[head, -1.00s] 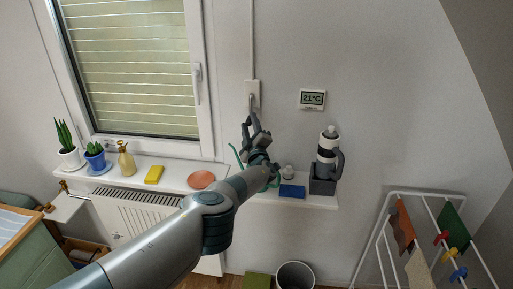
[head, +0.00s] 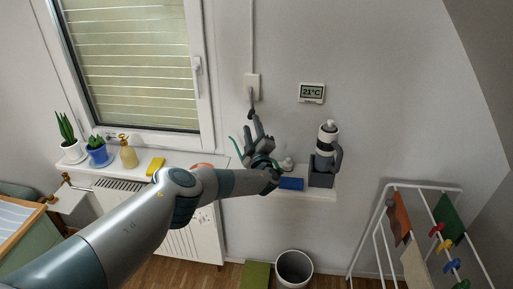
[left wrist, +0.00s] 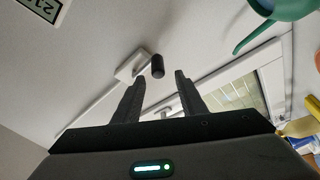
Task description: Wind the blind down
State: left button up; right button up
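The blind (head: 130,65) hangs behind the window glass with its slats across the visible pane. Its winder box (head: 252,84) is on the wall right of the window, with a crank ending in a dark knob (head: 251,114). My left gripper (head: 258,122) is just below and right of the knob, in front of the wall. In the left wrist view the box (left wrist: 130,66) and the black knob (left wrist: 157,66) show just beyond the open fingertips (left wrist: 159,76). The knob lines up with the gap, and nothing is held. My right gripper is not in view.
A teal watering can (left wrist: 290,8) is close to my gripper. A drying rack (head: 405,235) stands right.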

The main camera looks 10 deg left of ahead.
pick_arm(q)
jog(key=v, duration=1)
jog(key=shift+s, duration=0.25)
jog(key=shift+r, duration=0.15)
